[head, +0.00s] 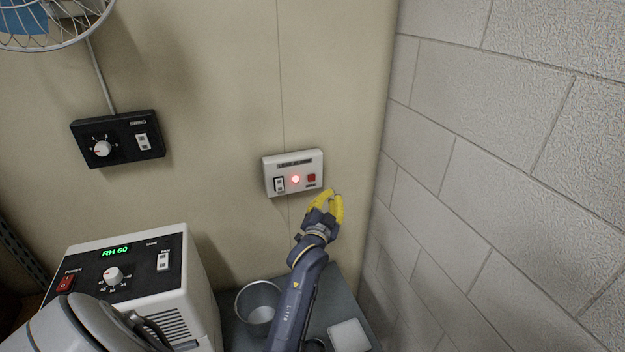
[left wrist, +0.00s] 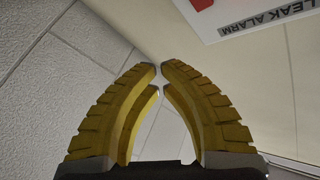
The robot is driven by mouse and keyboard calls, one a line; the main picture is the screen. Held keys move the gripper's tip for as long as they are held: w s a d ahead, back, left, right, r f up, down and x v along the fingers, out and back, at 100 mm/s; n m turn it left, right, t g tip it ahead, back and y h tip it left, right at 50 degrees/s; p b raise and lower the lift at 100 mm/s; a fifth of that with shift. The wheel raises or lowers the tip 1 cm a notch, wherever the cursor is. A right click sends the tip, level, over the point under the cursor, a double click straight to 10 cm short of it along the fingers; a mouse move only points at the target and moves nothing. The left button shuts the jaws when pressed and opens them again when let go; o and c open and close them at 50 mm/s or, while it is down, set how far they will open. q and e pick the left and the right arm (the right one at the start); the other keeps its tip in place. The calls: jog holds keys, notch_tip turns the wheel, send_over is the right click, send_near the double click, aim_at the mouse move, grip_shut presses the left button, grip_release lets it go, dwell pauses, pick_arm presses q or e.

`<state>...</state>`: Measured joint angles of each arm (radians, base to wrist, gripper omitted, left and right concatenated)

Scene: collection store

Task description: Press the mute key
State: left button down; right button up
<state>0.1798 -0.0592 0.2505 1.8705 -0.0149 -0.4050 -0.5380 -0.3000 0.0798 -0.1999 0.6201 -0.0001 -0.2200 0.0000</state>
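The leak alarm box (head: 293,188) is a pale panel on the beige wall. It carries a black-framed white rocker switch (head: 279,184) at left, a glowing red lamp (head: 295,179) in the middle and a square red key (head: 311,177) at right; the small label under the key is unreadable. My left gripper (head: 334,194) is just below and right of the box, apart from the key. Its yellow fingertips (left wrist: 160,69) nearly meet, with nothing between them. In the left wrist view the box's edge (left wrist: 228,12) and part of the red key (left wrist: 200,3) show at the top. My right gripper is out of view.
A block wall (head: 500,150) stands close on the right. A black control box (head: 118,139) hangs at left under a wire fan (head: 50,20). A humidity unit (head: 195,270) stands lower left.

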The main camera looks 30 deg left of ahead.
aim_at(322, 172)
pick_arm(q)
jog(key=shift+w+a, duration=0.1)
jog(key=shift+w+a, duration=0.85)
jog(key=shift+a, duration=0.3)
jog(key=shift+w+a, duration=0.85)
jog(key=shift+a, duration=0.25)
jog(key=shift+w+a, duration=0.85)
jog(key=shift+a, duration=0.3)
jog(key=shift+w+a, duration=0.55)
jog(key=shift+a, duration=0.2)
dwell(0.4)
jog(key=shift+s+d, duration=0.1)
dwell(0.3)
jog(key=shift+s+d, duration=0.45)
jog(key=shift+d, duration=0.15)
jog(key=shift+s+d, duration=0.75)
jog(key=shift+d, duration=0.3)
jog(key=shift+s+d, duration=0.75)
jog(key=shift+d, duration=0.25)
